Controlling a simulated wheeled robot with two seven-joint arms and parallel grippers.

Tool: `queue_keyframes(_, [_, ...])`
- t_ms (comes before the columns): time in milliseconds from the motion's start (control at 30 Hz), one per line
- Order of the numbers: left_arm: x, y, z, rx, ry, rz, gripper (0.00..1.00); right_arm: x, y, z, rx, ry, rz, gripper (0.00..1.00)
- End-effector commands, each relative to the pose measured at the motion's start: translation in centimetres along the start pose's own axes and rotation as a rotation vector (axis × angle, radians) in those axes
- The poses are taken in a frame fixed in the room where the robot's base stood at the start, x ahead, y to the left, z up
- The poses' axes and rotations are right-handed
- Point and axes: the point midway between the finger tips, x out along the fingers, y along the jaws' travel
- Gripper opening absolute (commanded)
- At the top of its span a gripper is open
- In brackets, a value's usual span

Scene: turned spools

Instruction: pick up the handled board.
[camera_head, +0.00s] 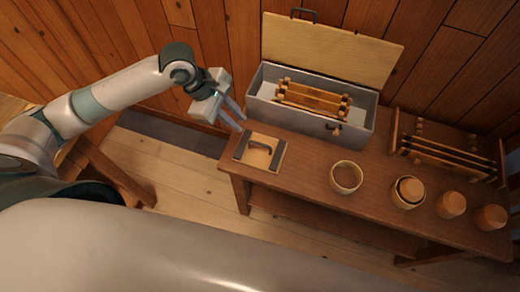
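The handled board (250,157) lies flat near the left end of the wooden table. It is pale, with dark strips along two sides and a dark bar handle (260,147) across its middle. My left gripper (241,123) is above and to the upper left of the board, close to the table's left edge. Its two fingers point down and right with a gap between them, and nothing is held. My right gripper is not in view.
Behind the board stands a grey box (350,137) with its pale lid (330,48) raised and a wooden rack (312,99) inside. To the right are a round bowl (346,189), several more round wooden pieces (450,204) and a slatted rack (447,160). Wooden walls stand behind.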

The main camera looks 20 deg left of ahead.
Motion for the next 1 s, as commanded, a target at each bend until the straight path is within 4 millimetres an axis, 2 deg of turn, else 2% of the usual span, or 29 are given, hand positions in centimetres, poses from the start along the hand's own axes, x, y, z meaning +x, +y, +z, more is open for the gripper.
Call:
queue_keyframes(167, [2.0, -0.1, 0.1, -0.001, 0.000, -0.004, 0.18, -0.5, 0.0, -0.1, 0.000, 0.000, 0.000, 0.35])
queue_keyframes(633, [10.0, -0.1, 0.0, 0.000, 0.001, -0.003, 0.18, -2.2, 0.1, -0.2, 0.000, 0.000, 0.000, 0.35])
queue_keyframes(800, [11.5, -0.1, 0.0, 0.001, 0.001, -0.001, 0.18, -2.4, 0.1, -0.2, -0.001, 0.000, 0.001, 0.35])
queue_keyframes(1000, [11.8, 0.0, -0.1, 0.001, 0.000, 0.000, 0.18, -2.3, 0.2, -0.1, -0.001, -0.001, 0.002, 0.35])
